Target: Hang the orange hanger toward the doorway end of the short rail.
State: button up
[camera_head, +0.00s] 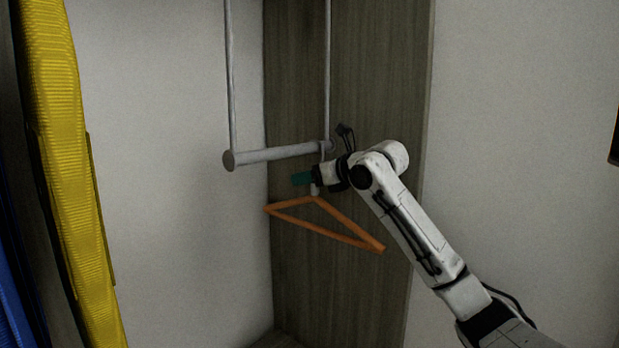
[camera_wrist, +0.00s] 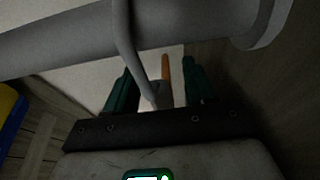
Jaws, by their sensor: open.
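The orange hanger (camera_head: 350,224) hangs below the short grey rail (camera_head: 275,154) in the head view, near the rail's right end. Its grey hook (camera_wrist: 122,30) passes over the rail in the wrist view, and its neck comes down between my fingers. A strip of the orange body (camera_wrist: 166,68) shows beyond the neck. My gripper (camera_head: 303,178) is just below the rail at the hanger's neck. Its teal fingers (camera_wrist: 160,78) are apart, one on each side of the neck, with gaps visible. The doorway is not in view, so I cannot tell which end faces it.
Two thin rods hold the rail, one at each end (camera_head: 230,80). A wood-grain panel (camera_head: 350,300) stands close behind the hanger. A yellow ribbed item (camera_head: 60,150) and a blue one (camera_head: 12,300) stand at the left. The space between them and the rail is clear.

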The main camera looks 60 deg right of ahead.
jog(key=b+v, duration=0.3)
jog(key=v, duration=0.7)
jog(key=shift+s+a, duration=0.15)
jog(key=shift+s, duration=0.2)
jog(key=shift+s, duration=0.1)
